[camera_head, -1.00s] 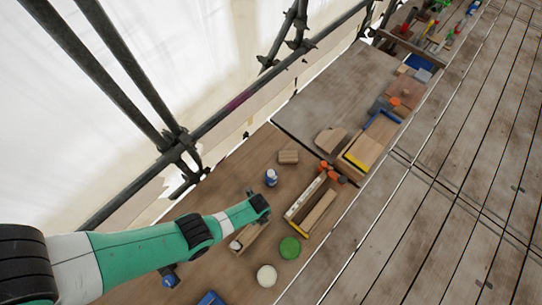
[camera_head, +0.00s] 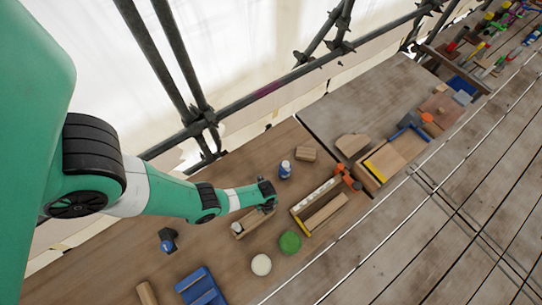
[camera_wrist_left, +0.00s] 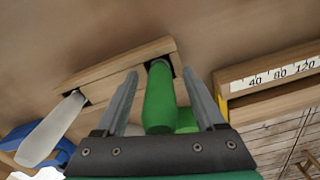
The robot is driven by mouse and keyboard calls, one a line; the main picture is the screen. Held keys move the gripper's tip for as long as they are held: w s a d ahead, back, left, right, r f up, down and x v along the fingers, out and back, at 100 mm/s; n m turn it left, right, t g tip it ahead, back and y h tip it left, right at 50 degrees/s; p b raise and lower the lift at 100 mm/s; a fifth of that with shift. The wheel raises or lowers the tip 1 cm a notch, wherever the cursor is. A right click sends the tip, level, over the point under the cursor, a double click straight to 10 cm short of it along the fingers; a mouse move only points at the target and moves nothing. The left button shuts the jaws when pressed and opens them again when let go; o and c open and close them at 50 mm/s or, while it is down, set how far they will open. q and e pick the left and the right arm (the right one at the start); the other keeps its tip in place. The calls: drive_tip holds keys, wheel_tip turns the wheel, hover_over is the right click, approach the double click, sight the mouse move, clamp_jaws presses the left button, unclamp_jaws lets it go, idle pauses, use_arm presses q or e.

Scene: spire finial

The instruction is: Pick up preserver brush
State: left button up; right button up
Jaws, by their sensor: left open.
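A wooden holder (camera_head: 240,229) lies on the boards under my left gripper (camera_head: 267,194). In the left wrist view, the same holder (camera_wrist_left: 110,76) has two handles sticking out of it, a green handle (camera_wrist_left: 160,100) and a whitish handle (camera_wrist_left: 50,130). The green one appears to be the preserver brush; its bristles are hidden in the holder. My left gripper (camera_wrist_left: 162,76) is open, with one finger on each side of the green handle, and gaps show on both sides. My right gripper is not in view.
A ruler-marked box (camera_head: 318,195) lies right of the holder. A white and blue bottle (camera_head: 285,169), a wood block (camera_head: 306,154), a green round lid (camera_head: 290,242), a white round lid (camera_head: 261,265) and a blue tray (camera_head: 202,288) stand around. Scaffold poles (camera_head: 290,82) run behind.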

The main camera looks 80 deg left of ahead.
use_arm(q)
drive_tip(key=shift+c, duration=0.3)
clamp_jaws()
drive_tip(key=shift+r, duration=0.15)
